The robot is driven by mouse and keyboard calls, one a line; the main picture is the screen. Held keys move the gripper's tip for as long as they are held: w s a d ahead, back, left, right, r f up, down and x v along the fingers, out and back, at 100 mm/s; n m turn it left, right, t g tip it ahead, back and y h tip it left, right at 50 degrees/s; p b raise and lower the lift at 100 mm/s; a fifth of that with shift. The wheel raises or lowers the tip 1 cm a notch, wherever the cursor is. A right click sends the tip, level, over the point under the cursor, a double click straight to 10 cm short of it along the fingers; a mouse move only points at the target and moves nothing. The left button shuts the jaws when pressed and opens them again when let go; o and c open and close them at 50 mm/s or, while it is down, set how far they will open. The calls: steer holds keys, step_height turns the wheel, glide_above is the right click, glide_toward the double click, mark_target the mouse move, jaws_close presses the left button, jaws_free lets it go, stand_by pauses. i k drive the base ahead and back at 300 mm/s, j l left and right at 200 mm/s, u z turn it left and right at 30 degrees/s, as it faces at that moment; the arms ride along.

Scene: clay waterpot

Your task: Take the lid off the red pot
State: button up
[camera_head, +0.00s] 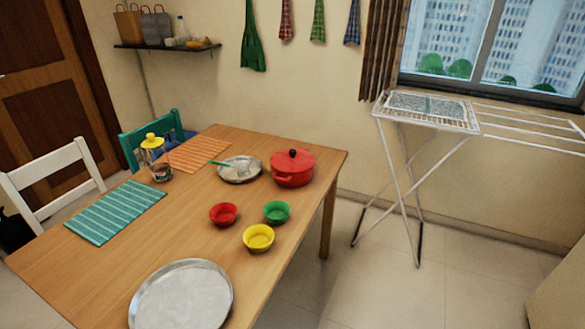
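The red pot (292,176) stands upright near the far right corner of the wooden table (190,225). A red side handle shows low on the pot's near side. My gripper is not in view, and nothing touches the pot or lid.
Left of the pot is a metal plate (252,176) with a green-handled utensil. Red (223,215), green (277,212) and yellow (258,237) bowls stand in front. A round tray (182,300) lies at the near edge. A drying rack (425,112) stands right; floor between is clear.

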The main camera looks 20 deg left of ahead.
mark_target(291, 160)
steer(key=i+j, duration=0.15)
steer(key=i, duration=0.55)
steer(key=i+j+u, duration=0.1)
steer(key=i, duration=0.65)
steer(key=j, duration=0.1)
